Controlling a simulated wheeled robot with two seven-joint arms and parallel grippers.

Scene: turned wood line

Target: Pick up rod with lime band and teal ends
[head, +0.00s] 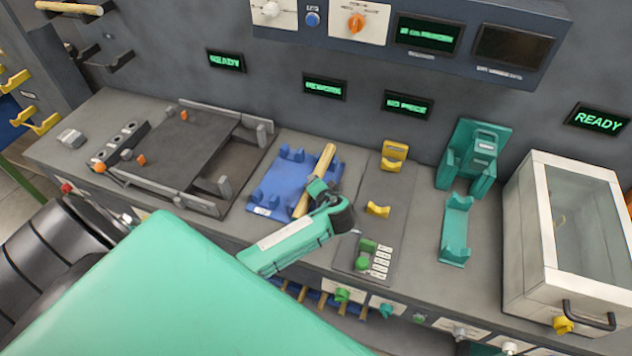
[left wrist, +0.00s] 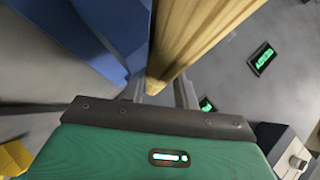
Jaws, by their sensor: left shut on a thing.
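A pale wooden rod (head: 325,160) stands tilted at the right side of the blue cradle (head: 275,178) on the bench. My left gripper (head: 318,190) is shut on this rod, and its fingers and arm hide part of it. In the left wrist view, the rod (left wrist: 195,35) runs up between the fingers of my left gripper (left wrist: 160,92); it looks plain and ridged. No lime band or teal ends show on its visible part. Whether it touches the cradle is unclear. My right gripper is not in view.
Right of the rod is a grey plate with yellow holders (head: 378,209), then a teal stand (head: 457,225) and a glass-topped white box (head: 545,240). A dark tray (head: 180,150) lies left. Several rods lie in a blue rack (head: 315,300) below the bench edge.

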